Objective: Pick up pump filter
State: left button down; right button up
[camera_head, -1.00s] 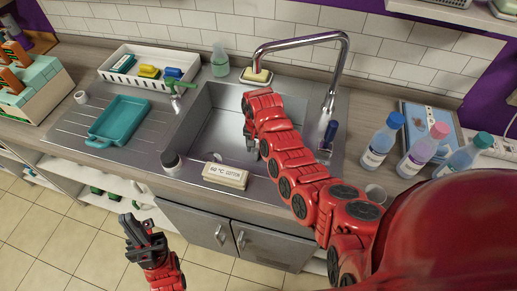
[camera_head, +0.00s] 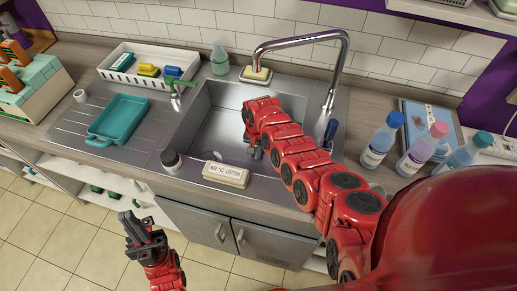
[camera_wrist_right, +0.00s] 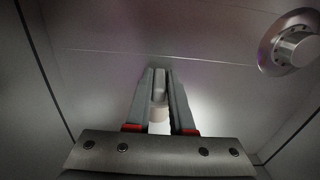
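In the right wrist view, a small part with a grey upper piece and a pale round lower piece, likely the pump filter (camera_wrist_right: 159,88), stands between my right gripper's (camera_wrist_right: 160,78) fingertips. The fingers lie along both sides of the grey piece with no clear gap. In the head view, my right gripper (camera_head: 254,148) is down inside the sink basin; my red arm hides most of its fingers and the filter. My left gripper (camera_head: 136,226) is low at the left, over the floor, with jaws apart and empty.
The sink basin (camera_head: 205,125) surrounds my right gripper; its round drain (camera_wrist_right: 293,46) is at the upper right of the wrist view. The faucet (camera_head: 330,90) arches over the back. Bottles (camera_head: 383,140) are at the right.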

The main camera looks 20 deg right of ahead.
grip_shut()
jog(key=shift+r, duration=0.1)
jog(key=shift+w+r, duration=0.1)
jog(key=shift+r, duration=0.35)
notch_tip(320, 180, up, 6)
jog(key=shift+f+b, duration=0.2)
jog(key=shift+b, duration=0.55)
jog(key=w+a+b, duration=0.1)
jog(key=a+b, duration=0.2)
jog(key=a, duration=0.2)
jog(key=w+a+b, duration=0.1)
jog(key=a+b, duration=0.2)
jog(key=a, duration=0.3)
jog(key=w+a+b, duration=0.2)
jog(key=a+b, duration=0.1)
jog(key=a, duration=0.2)
jog(key=shift+a+f, duration=0.15)
jog(key=shift+w+a+r+b, duration=0.1)
jog(key=shift+a+r+b, duration=0.1)
jog(key=shift+a+b, duration=0.35)
jog(key=shift+r, duration=0.1)
